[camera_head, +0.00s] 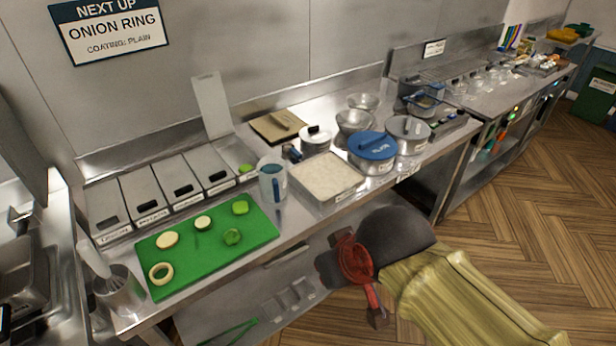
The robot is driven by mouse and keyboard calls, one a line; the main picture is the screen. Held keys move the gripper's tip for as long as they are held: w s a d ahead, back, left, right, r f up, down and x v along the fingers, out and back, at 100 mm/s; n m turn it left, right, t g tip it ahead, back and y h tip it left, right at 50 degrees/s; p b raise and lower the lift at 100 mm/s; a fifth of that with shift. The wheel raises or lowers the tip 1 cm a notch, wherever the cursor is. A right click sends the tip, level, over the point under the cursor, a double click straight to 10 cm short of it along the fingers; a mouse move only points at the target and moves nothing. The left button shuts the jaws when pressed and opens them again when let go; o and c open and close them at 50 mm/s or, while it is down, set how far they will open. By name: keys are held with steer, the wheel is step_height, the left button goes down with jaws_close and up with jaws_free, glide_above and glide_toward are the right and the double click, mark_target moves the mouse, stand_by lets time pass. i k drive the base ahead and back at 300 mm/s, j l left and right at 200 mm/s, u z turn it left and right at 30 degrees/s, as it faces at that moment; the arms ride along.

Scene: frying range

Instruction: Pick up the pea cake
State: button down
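A green cutting board (262,240) on the steel counter holds several food pieces. Two are green: a lumpy round one (232,237) near the middle right and a flatter one (240,207) near the back right corner. Which is the pea cake I cannot tell for sure. Also on the board are a pale green-rimmed slice (203,223), a pale yellow round (168,240) and a pale ring (161,273). My gripper (352,294) is in front of the counter's edge, right of the board and apart from it. Its fingers look spread, with nothing visible between them.
A blue-grey jug (272,183) stands just right of the board, beside a tray of white crumbs or flour (326,178). Lidded steel bins (148,193) line the back. A utensil pot (118,292) stands left. A blue-lidded pot (372,146) and bowls stand further right.

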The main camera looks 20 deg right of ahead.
mark_target(244, 168)
steer(key=i, duration=1.05)
